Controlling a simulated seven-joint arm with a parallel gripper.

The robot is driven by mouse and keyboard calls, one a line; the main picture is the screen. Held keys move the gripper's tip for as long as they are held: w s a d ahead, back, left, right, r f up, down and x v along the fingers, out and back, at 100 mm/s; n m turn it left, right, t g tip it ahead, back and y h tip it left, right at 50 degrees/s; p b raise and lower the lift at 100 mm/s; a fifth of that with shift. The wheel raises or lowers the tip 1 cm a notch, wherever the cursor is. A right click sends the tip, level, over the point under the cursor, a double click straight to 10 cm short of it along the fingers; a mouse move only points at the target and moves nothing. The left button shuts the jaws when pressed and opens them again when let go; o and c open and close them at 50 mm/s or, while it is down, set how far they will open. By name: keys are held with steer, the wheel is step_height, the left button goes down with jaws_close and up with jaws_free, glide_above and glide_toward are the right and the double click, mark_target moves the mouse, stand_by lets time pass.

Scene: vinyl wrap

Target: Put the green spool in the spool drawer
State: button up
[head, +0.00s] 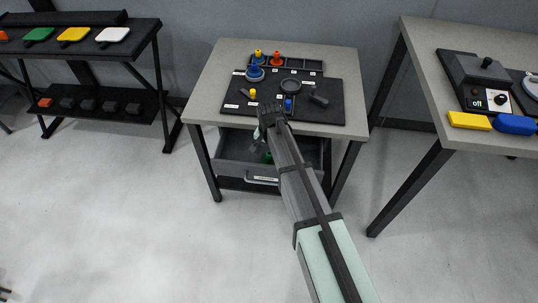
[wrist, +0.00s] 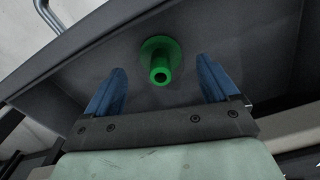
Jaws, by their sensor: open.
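The green spool (wrist: 160,62) stands on the dark floor of the open drawer, flange down, in the wrist view. A bit of it shows beside my arm in the head view (head: 268,157). The spool drawer (head: 235,158) is pulled out under the grey table, with a pale handle (head: 262,180) and a label on its front. My gripper (wrist: 162,85) is open, its blue fingers apart on either side of the spool and not touching it. In the head view my arm hides part of the drawer.
The grey table (head: 215,85) above the drawer holds a black mat (head: 240,110) with yellow, blue and orange spools and a round dish. A shelf with coloured paddles (head: 75,34) stands at left. Another table (head: 420,40) stands at right. The floor in front is clear.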

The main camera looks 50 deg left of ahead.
mark_target(269, 154)
step_height(269, 154, up, 10)
stand_by(0.5)
